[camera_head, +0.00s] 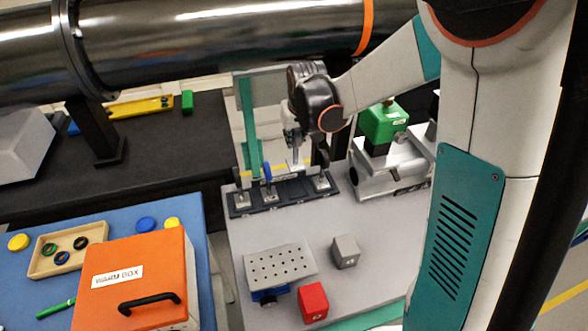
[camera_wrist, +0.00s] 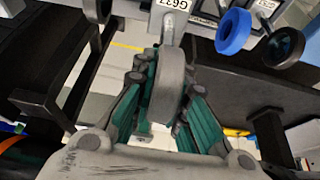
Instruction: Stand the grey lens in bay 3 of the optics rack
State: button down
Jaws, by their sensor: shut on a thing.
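The grey lens (camera_wrist: 170,92) is a thick disc on a short post with a labelled foot, in the middle of the wrist view. My gripper (camera_wrist: 166,80) is shut on its rim, a finger on each side. In the head view my gripper (camera_head: 295,148) points down over the optics rack (camera_head: 285,202), a long dark tray. The held lens is mostly hidden there. It stands in line between the blue lens (camera_head: 267,171) and a dark lens (camera_head: 323,159) at the right. Its foot is at or just above the rack; I cannot tell whether it touches. Bay numbers are unreadable.
A black lens (camera_wrist: 284,47) stands beyond the blue one. A green-topped device (camera_head: 384,122) is close right of the rack. A perforated block (camera_head: 280,264), grey cube (camera_head: 346,251) and red cube (camera_head: 312,302) lie in front. An orange warm box (camera_head: 135,275) is at left.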

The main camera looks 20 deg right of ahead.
aim_at(294, 164)
notch_tip(294, 164, down, 11)
jog(key=b, duration=0.2)
jog(key=shift+b, duration=0.4)
jog(key=shift+f, duration=0.2)
jog(key=c, duration=1.6)
grip_release()
jog(key=shift+r, duration=0.15)
jog(key=s+r+t+p, duration=0.1)
jog(key=s+r+p, duration=0.1)
jog(key=s+r, duration=0.7)
jog(key=s+r+p, duration=0.1)
jog(key=s+r, duration=0.6)
jog(key=r, duration=0.5)
jog(key=shift+t, duration=0.9)
jog(key=s, duration=0.4)
jog(key=s+r, duration=0.1)
jog(key=s, duration=0.7)
jog(key=shift+s+r, duration=0.25)
jog(key=shift+r, duration=0.15)
